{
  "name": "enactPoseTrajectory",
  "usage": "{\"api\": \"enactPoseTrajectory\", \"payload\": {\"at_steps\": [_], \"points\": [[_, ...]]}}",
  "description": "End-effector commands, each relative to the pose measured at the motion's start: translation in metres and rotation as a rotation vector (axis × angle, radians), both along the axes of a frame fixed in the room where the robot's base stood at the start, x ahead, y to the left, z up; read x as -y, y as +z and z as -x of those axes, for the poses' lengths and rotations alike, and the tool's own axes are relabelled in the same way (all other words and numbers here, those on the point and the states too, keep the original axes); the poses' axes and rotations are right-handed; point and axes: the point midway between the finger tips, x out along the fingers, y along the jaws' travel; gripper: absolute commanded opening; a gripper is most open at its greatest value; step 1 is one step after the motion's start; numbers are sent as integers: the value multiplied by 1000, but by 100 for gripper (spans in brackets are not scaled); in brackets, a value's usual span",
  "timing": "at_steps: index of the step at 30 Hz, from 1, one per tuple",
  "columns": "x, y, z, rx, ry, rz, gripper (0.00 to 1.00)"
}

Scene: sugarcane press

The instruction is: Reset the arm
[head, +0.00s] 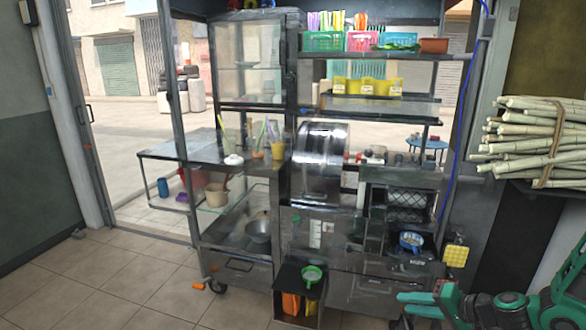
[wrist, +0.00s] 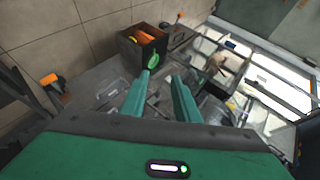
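My gripper (wrist: 162,78) shows in the wrist view as two green fingers with a clear gap between them. It is open and nothing is seen between the fingers. In the head view my green and black arm (head: 510,305) is at the lower right corner, in front of the metal press cart (head: 350,270).
A dark box (head: 300,300) with orange items and a green strainer (head: 312,275) on it stands at the cart's front. Bundled sugarcane (head: 535,140) lies on a shelf at right. A yellow item (head: 456,256) is near my arm. Tiled floor at left (head: 90,280) is clear.

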Motion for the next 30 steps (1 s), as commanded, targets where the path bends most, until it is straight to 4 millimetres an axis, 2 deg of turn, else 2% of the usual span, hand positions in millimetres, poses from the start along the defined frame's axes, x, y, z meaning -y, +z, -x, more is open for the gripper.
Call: {"api": "enactPoseTrajectory", "payload": {"at_steps": [6,14,21,30], "points": [[-2,14,40,-123,168,195,28],[18,42,93,-290,266,404,28],[43,84,144,-439,268,562,28],[66,146,217,-602,171,674,28]]}}
